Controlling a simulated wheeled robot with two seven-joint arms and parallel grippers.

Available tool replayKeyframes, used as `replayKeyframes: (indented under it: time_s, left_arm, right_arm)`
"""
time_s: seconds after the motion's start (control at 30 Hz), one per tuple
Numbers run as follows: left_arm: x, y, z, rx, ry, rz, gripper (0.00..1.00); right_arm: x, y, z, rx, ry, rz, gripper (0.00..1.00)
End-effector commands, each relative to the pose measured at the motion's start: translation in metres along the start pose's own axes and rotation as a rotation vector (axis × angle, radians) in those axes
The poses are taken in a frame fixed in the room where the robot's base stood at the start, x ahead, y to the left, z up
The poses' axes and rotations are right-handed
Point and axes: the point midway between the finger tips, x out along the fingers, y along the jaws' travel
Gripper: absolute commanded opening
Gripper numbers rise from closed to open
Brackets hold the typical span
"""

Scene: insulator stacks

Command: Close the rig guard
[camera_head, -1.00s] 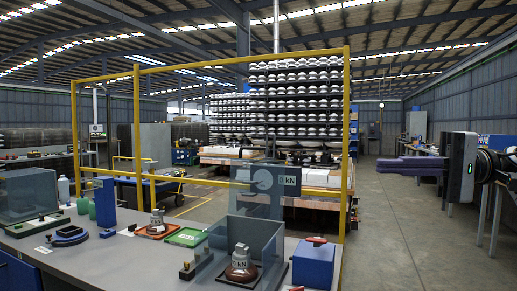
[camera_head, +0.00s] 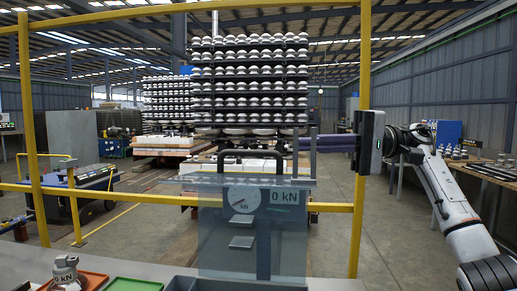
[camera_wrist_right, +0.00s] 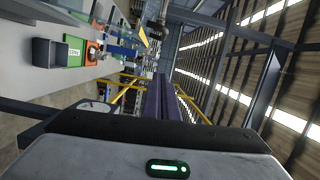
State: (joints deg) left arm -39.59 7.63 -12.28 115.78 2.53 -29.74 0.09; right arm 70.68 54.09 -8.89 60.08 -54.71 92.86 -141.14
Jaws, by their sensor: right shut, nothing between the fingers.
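The rig guard (camera_head: 225,240) is a see-through panel at the lower middle of the head view, with a black bar handle (camera_head: 250,154) above its top edge. A round dial (camera_head: 243,197) and a "0 kN" display (camera_head: 285,197) show at the panel's upper part. My right gripper (camera_head: 300,143) points left, its dark purple fingers shut and empty. In the picture its tips are just right of the handle and slightly higher; contact cannot be told. The shut fingers also show in the right wrist view (camera_wrist_right: 158,95). My left gripper is not in view.
A yellow frame (camera_head: 29,130) spans the view, its right post beside my right gripper. An orange tray (camera_head: 93,281) and a green tray (camera_head: 130,285) lie on the bench at lower left. Racks of white insulators (camera_head: 250,88) stand behind. Open floor is at right.

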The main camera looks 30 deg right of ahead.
Motion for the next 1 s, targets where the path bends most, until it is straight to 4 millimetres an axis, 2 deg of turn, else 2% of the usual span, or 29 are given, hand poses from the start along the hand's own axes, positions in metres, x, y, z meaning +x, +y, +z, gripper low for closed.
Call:
replayKeyframes:
  time_s: [0.17,0.4,0.7,1.0]
  left_arm:
    - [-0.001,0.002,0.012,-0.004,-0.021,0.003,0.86]
    - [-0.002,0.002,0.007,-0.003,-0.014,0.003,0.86]
    - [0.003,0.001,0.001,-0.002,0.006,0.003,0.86]
    - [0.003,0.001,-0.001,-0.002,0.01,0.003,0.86]
  right_arm:
    - [0.038,0.002,0.001,0.0,-0.006,0.003,0.0]
    - [0.089,0.001,0.002,0.0,-0.004,0.001,0.0]
    - [0.092,0.002,0.034,0.001,-0.001,0.002,0.0]
    - [0.094,0.001,0.039,0.003,-0.001,0.0,0.0]
